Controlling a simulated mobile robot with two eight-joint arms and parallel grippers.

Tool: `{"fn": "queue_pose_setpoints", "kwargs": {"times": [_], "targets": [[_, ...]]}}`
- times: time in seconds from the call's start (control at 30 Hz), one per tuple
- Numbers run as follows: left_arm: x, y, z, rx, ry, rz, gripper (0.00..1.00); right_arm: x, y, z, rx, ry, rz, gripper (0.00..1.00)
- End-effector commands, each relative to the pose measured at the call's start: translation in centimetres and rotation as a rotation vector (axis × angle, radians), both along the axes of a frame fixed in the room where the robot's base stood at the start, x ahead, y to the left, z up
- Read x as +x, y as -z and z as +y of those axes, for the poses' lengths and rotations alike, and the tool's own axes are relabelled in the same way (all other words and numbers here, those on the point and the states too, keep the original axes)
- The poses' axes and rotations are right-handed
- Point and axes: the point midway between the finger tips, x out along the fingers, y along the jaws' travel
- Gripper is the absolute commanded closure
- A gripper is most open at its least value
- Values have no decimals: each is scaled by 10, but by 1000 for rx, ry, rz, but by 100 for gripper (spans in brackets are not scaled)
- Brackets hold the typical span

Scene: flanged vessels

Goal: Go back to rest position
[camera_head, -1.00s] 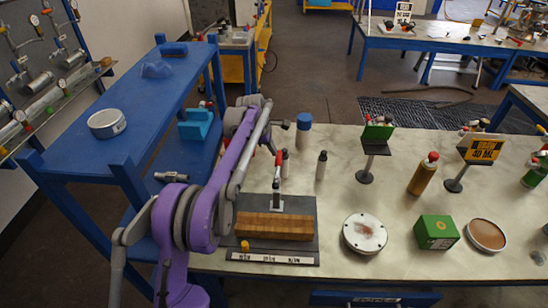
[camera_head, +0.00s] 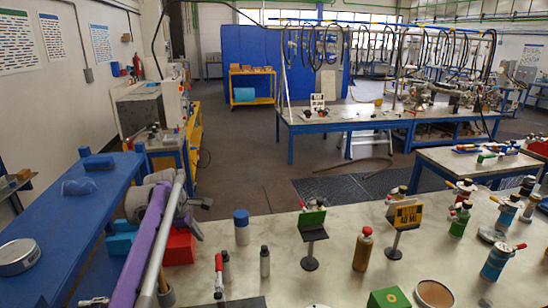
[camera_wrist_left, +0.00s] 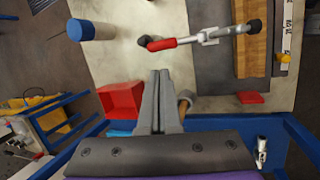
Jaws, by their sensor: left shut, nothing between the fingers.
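My left gripper (camera_head: 196,226) shows at the end of my purple and grey arm, at the left of the head view, by the table's left edge. In the left wrist view its two fingers (camera_wrist_left: 160,78) are together with nothing between them. They are beside a red bin (camera_wrist_left: 122,98) and apart from the red-handled toggle clamp (camera_wrist_left: 180,40). My right gripper is not in view.
A blue shelf (camera_head: 75,235) stands left of my arm. The pale table (camera_head: 285,230) holds a blue-capped bottle (camera_head: 241,230), an amber bottle (camera_head: 362,250), a green sign stand (camera_head: 311,230) and a yellow sign (camera_head: 407,215). Floor shows beyond the table.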

Motion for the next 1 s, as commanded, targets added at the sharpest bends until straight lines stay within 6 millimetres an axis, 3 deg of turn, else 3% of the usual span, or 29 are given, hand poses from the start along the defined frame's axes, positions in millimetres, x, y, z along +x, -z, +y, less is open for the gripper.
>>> {"fn": "queue_pose_setpoints", "kwargs": {"times": [0.17,0.37,0.57,0.7,0.83,1.0], "targets": [[-60,-12,-32,137,272,-66,100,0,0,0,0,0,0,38],[-142,-4,-63,322,621,-142,100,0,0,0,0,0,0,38],[-232,28,-86,513,972,-205,100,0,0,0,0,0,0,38],[-291,63,-95,644,1208,-240,100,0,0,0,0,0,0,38],[-332,94,-100,744,1380,-262,100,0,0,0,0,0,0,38],[-358,118,-101,815,1502,-273,100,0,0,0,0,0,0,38]]}}
